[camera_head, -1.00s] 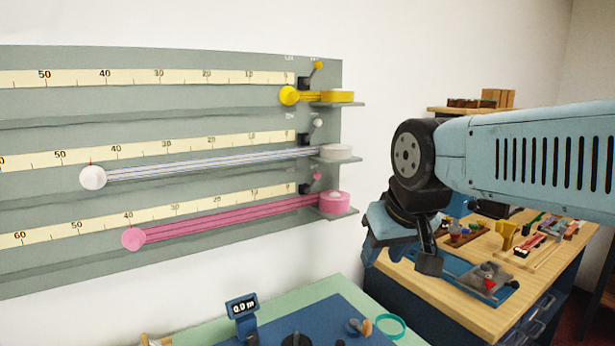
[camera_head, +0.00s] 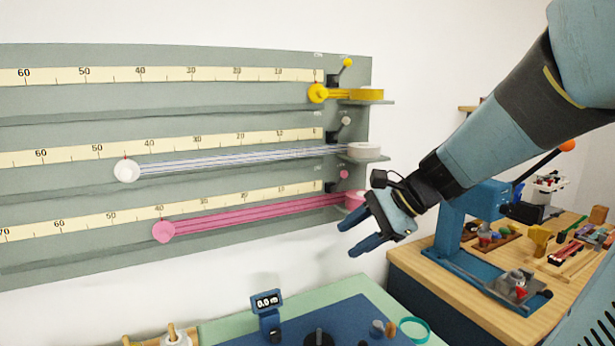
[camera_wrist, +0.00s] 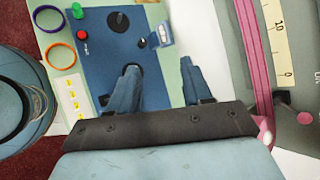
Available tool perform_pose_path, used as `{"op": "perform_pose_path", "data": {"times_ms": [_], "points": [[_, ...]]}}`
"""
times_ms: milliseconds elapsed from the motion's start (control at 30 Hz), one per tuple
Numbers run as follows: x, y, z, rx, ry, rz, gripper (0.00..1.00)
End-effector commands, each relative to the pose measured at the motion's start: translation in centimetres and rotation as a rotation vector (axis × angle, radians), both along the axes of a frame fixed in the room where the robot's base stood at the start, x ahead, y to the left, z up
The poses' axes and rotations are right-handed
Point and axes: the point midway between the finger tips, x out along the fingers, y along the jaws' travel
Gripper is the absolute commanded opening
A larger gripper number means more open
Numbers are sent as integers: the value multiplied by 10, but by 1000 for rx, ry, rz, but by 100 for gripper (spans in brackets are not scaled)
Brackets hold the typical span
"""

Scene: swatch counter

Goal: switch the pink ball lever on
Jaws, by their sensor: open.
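The pink ball lever (camera_head: 344,174) is a small pink knob beside a dark block near the right end of the lowest row on the grey wall panel. A pink ball also shows at the right of the wrist view (camera_wrist: 304,117). My gripper (camera_head: 352,240) is open and empty, below and right of the knob, in front of the panel's lower right corner. It partly hides the pink roll (camera_head: 354,198). In the wrist view my two fingers (camera_wrist: 158,82) are apart, with the blue mat beyond them.
The grey panel (camera_head: 230,70) also bears a yellow ball lever (camera_head: 347,62) and a white ball lever (camera_head: 346,121) above. Pink ribbon (camera_head: 250,212) runs to a pink disc (camera_head: 163,231). A blue mat (camera_head: 345,318) with a small display (camera_head: 267,302) lies below. A wooden bench (camera_head: 425,265) stands right.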

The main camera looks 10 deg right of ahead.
Motion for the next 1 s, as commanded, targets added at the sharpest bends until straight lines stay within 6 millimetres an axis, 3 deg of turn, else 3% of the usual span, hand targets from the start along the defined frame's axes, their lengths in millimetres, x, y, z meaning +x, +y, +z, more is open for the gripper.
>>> {"op": "perform_pose_path", "data": {"times_ms": [167, 300, 433, 600, 767, 1000], "points": [[61, -28, 13, 405, 149, -318, 49], [105, -68, 23, 709, 225, -533, 49], [134, -109, 29, 936, 259, -677, 49], [152, -144, 32, 1105, 271, -775, 49], [160, -149, 33, 1149, 274, -796, 49], [187, -128, 33, 1146, 275, -794, 49]]}}
